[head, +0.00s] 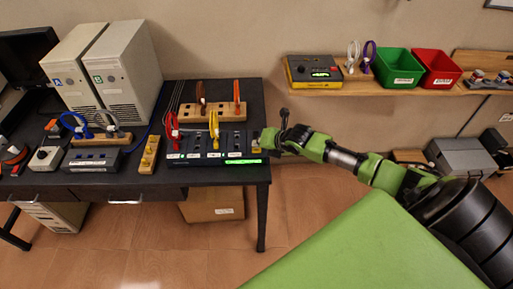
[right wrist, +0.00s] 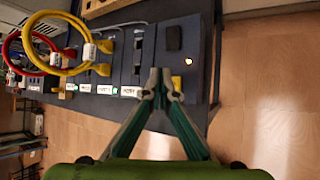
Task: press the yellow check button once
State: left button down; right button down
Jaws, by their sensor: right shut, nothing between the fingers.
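A dark panel with several modules stands at the right end of the black desk (head: 215,172). In the right wrist view, a small lit yellowish button (right wrist: 188,61) shows on the module nearest the desk's right end, beside a black block. In the head view I cannot make this button out clearly. My right gripper (head: 268,140) is at the desk's right edge, beside the panel. In the right wrist view its fingers (right wrist: 160,82) are shut and empty, with their tips below and left of the lit button and apart from it in the picture. My left gripper is not in view.
Red (head: 172,128) and yellow (head: 214,125) cables stand from the panel, left of my gripper. A wooden rack (head: 187,111) lies behind. Two grey computer towers (head: 128,75) stand at the left. A wall shelf (head: 345,91) with bins is at right.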

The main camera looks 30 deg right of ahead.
aim_at(258, 151)
jog(key=shift+r, duration=0.15)
notch_tip(258, 151, up, 5)
jog(key=p, duration=0.4)
jog(key=shift+a, duration=0.1)
dwell(0.8)
